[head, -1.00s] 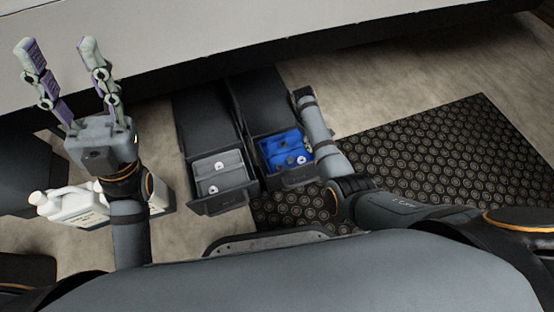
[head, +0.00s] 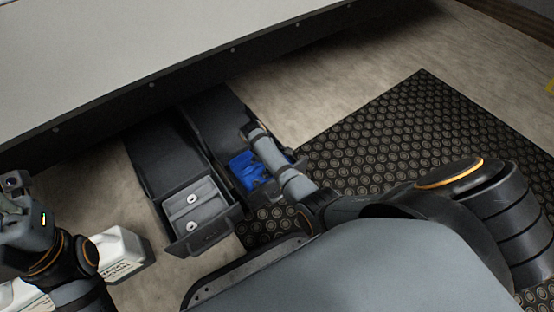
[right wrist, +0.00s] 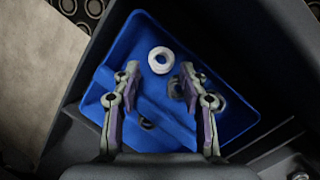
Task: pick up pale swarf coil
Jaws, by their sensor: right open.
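The pale swarf coil (right wrist: 161,60) is a whitish ring in a blue bin (right wrist: 235,125), seen in the right wrist view. My right gripper (right wrist: 160,76) is open over the bin, its two fingers apart on either side of the coil's near edge. The coil is not gripped; I cannot tell whether a finger touches it. In the head view, my right arm covers much of the blue bin (head: 243,165), and the coil cannot be made out there. My left gripper (head: 14,195) is at the left edge, its fingers mostly cut off.
Darker ring-like pieces (right wrist: 176,89) lie in the blue bin. Dark drawer walls (right wrist: 275,60) surround it closely. A neighbouring drawer holds a grey bin (head: 196,205) with pale rings. A patterned mat (head: 400,140) lies right.

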